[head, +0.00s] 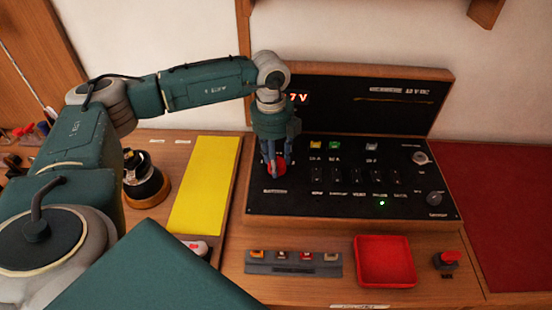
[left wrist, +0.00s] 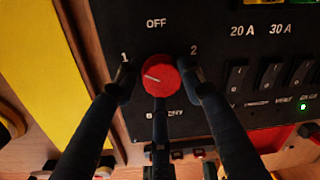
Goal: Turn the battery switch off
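The battery switch is a round red knob (left wrist: 160,75) on the left part of a black panel (head: 335,190). In the left wrist view, OFF is printed above it, 1 at its upper left and 2 at its upper right. Its white pointer line lies on the left side of its face, pointing left and slightly up, nearer 1 than OFF. My left gripper (left wrist: 157,76) is over the knob, with fingers to the left, right and below. A gap shows at the left finger; the right finger is very near the knob. In the head view my left gripper (head: 275,160) partly hides it. My right gripper is out of view.
A yellow board (head: 203,185) lies to the left. A red tray (head: 384,262) and a red button (head: 447,258) are in front.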

